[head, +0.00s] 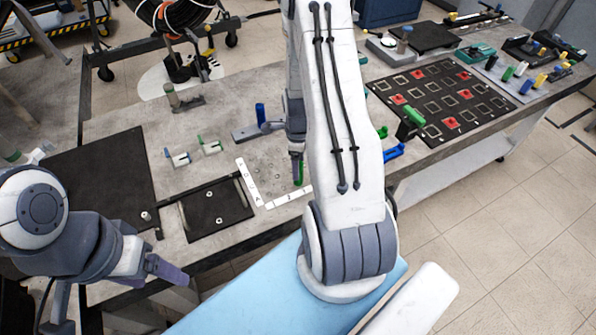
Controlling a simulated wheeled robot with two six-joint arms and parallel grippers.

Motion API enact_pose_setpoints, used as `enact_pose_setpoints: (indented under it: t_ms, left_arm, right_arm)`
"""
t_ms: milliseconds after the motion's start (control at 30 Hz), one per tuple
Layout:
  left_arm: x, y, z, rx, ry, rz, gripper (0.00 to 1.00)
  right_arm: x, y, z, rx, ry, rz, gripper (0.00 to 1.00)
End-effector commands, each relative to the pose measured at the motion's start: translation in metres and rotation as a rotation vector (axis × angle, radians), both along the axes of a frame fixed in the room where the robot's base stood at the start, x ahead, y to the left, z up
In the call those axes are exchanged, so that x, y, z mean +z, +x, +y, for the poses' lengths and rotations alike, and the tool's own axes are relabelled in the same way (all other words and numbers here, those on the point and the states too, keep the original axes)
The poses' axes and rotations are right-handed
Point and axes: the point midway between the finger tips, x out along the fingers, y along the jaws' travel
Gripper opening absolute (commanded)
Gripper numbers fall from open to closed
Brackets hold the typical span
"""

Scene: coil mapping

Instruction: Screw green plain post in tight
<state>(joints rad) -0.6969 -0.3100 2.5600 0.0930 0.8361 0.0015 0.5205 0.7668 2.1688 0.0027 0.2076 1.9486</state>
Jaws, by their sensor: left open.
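A green post (299,174) stands at the right part of a small grey plate (262,180) with several holes and numbered white edge strips. My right gripper (297,166) points down at this post, mostly hidden behind my forearm. One finger shows right beside the post's upper part; the other finger is hidden, so I cannot tell whether it grips. Whether the post is plain and how deep it sits is too small to tell. My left gripper (130,280) is open and empty at the lower left, off the table's front edge and apart from the post.
A black tray (238,209) with small fittings lies left of the plate. Blue (176,158) and green (210,146) clips and an upright blue post (260,113) stand nearby. A black board (440,100) with red squares lies right. A black mat (98,184) lies left.

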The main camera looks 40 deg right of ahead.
Motion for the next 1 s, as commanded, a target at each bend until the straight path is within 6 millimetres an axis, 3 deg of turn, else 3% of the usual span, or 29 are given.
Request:
enact_pose_setpoints:
  t_ms: [167, 600, 1000]
  left_arm:
    - [-0.003, 0.0, 0.0, 0.0, 0.0, 0.0, 0.74]
    - [-0.014, 0.0, 0.0, -0.001, 0.0, 0.0, 0.74]
    - [-0.014, 0.0, 0.0, -0.001, 0.0, 0.0, 0.74]
  right_arm:
    - [0.014, 0.001, -0.001, 0.001, -0.002, -0.004, 0.74]
    - [0.091, 0.001, 0.0, 0.0, -0.002, -0.004, 0.74]
    - [0.107, 0.001, 0.005, 0.028, 0.0, -0.001, 0.74]
